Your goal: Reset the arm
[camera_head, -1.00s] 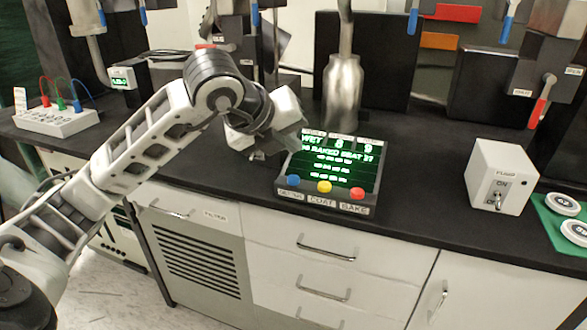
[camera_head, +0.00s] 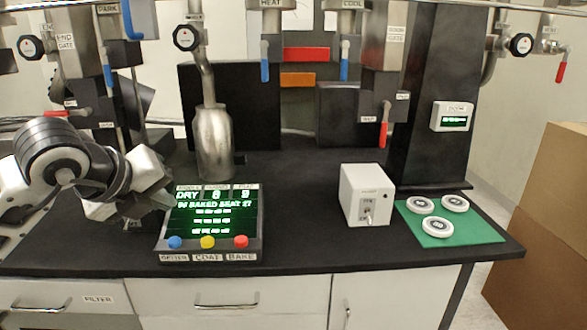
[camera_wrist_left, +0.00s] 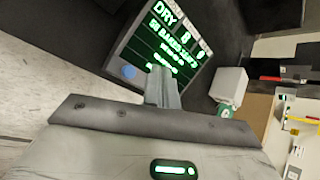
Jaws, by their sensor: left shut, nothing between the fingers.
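My left arm comes in from the left in the head view. My left gripper (camera_head: 165,192) is just left of the control panel (camera_head: 212,222), close to its left edge. The fingers are together with nothing between them; the left wrist view also shows the gripper (camera_wrist_left: 162,82) with the panel (camera_wrist_left: 140,60) beyond its tips. The panel has a green-lit screen reading DRY, 8 and 9, with a blue, a yellow and a red button along its front. I cannot tell whether the fingers touch the panel. My right gripper does not show.
A white switch box (camera_head: 365,195) stands on the black counter (camera_head: 310,245). Right of it, white discs (camera_head: 437,226) lie on a green mat (camera_head: 480,234). A metal bottle (camera_head: 214,140) stands behind the panel. Valves with blue and red handles hang above. Cardboard boxes (camera_head: 540,220) stand at the right.

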